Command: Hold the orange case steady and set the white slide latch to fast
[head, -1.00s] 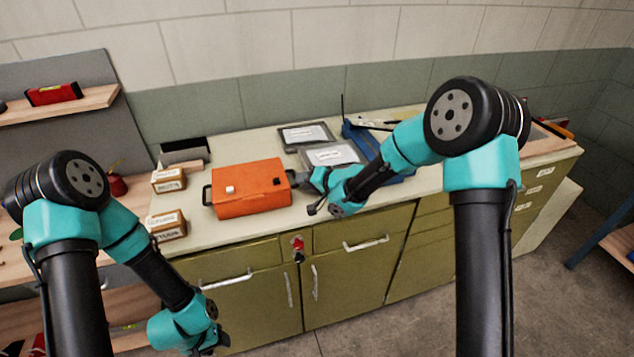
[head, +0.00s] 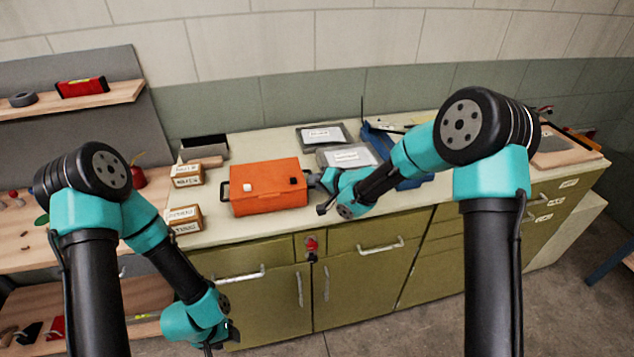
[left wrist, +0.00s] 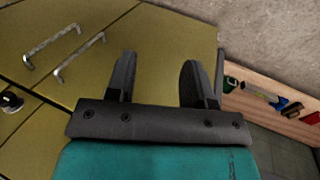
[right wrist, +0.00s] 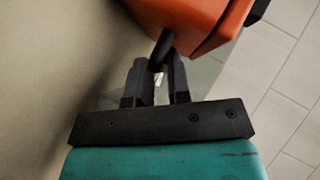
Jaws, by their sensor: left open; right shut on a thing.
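The orange case (head: 268,199) stands on the pale counter, with a black handle at each end. A small white slide latch (head: 248,188) and a black knob (head: 293,181) show on its top. My right gripper (head: 318,180) is at the case's right end. In the right wrist view, my right gripper (right wrist: 160,75) is shut on the black handle (right wrist: 160,50) beside the orange wall. My left gripper (head: 222,343) hangs low in front of the cabinet, well away from the case. In the left wrist view, my left gripper (left wrist: 157,75) is open and empty. The latch's setting marks are too small to read.
Two small labelled boxes (head: 186,175) (head: 185,219) stand left of the case. Grey labelled packets (head: 346,157) and a blue tray (head: 385,140) lie behind and right. Olive cabinet doors (head: 270,300) are below. The counter strip in front of the case is clear.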

